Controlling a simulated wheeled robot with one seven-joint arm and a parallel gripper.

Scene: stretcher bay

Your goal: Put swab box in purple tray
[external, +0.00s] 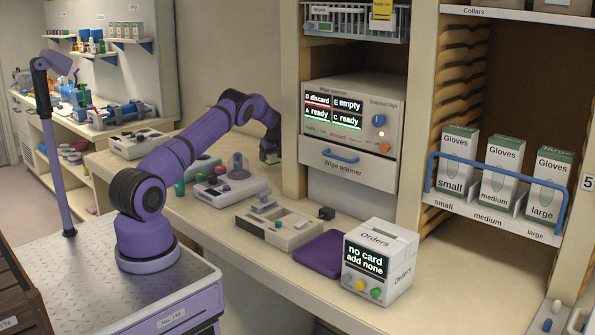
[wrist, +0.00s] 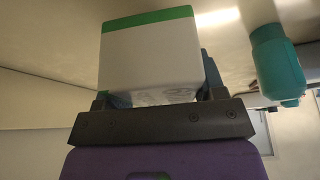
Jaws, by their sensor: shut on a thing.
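A white box with a green edge (wrist: 150,60) fills the middle of the wrist view; I take it to be the swab box, though no label is readable. My gripper (wrist: 157,92) is shut on it, with a dark finger at each side. In the external view my gripper (external: 270,156) is at the back of the counter, left of the wipe warmer cabinet, and the box cannot be made out there. The purple tray (external: 318,254) lies flat and empty on the counter, toward the front right, well apart from my gripper.
The Orders box (external: 378,262) stands right beside the tray. A device with a clear dome (external: 231,187) sits nearer the arm. A teal bottle (wrist: 276,62) is close to the held box.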

